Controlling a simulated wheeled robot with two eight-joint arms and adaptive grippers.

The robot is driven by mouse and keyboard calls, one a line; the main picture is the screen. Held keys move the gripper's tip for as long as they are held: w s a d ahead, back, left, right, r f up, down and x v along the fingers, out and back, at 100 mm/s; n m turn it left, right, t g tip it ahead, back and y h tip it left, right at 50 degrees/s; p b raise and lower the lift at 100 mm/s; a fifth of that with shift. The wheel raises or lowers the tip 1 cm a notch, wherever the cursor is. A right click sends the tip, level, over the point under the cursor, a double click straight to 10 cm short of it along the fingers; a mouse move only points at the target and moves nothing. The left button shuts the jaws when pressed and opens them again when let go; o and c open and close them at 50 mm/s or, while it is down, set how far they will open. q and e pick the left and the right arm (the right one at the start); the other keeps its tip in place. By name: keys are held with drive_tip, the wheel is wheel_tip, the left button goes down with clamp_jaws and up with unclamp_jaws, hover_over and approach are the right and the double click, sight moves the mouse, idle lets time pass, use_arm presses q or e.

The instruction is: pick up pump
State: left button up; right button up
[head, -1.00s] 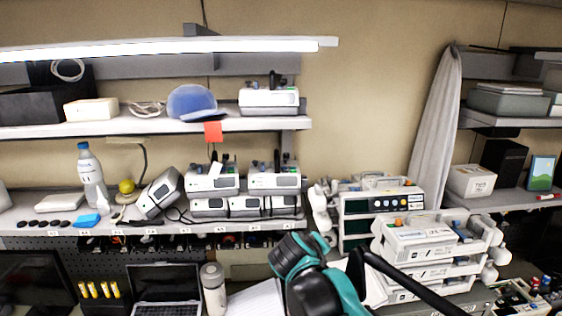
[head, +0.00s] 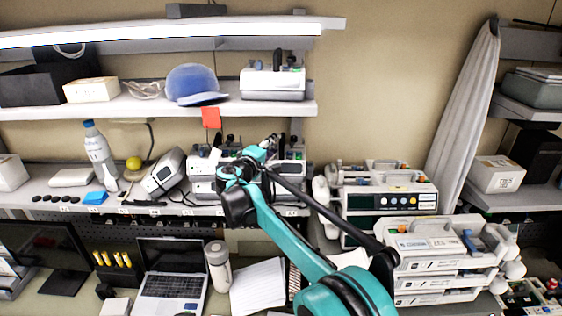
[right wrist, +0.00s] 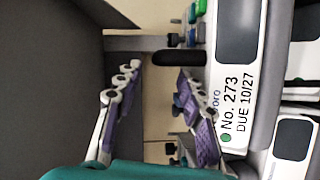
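My right gripper (head: 270,142) is raised in front of the white-and-grey pumps on the lower left shelf and partly hides them. In the right wrist view it is open (right wrist: 158,100), with purple-padded fingers apart. A white pump labelled "No. 273" (right wrist: 238,85) stands just right of the fingers there. A black rounded part (right wrist: 178,58) lies beyond the fingertips; nothing is clearly gripped. In the head view, an upper pump (head: 291,153) shows behind the gripper and another (head: 204,160) to its left. A single pump (head: 272,84) sits on the upper shelf. My left gripper is out of view.
A tilted device (head: 162,172), a bottle (head: 100,150) and a yellow ball (head: 133,163) share the lower shelf (head: 25,192). The upper shelf (head: 150,105) overhangs the gripper. More stacked devices (head: 425,245) stand right. A laptop (head: 172,282) and flask (head: 218,265) are below.

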sight(282, 138)
drive_tip(key=shift+w+d, duration=0.2)
drive_tip(key=shift+w, duration=0.15)
drive_tip(key=p+x, duration=0.1)
drive_tip(key=x, duration=0.1)
drive_tip(key=p+x, duration=0.1)
drive_tip(key=x, duration=0.1)
drive_tip(key=shift+d+r, duration=0.25)
drive_tip(key=shift+d, duration=0.2)
drive_tip(key=shift+w+d+f, duration=0.1)
drive_tip(key=shift+w+f, duration=0.15)
drive_tip(key=shift+w, duration=0.2)
drive_tip(key=shift+s, duration=0.15)
drive_tip(key=shift+c, duration=0.9)
drive_tip(key=shift+r, duration=0.15)
clamp_jaws()
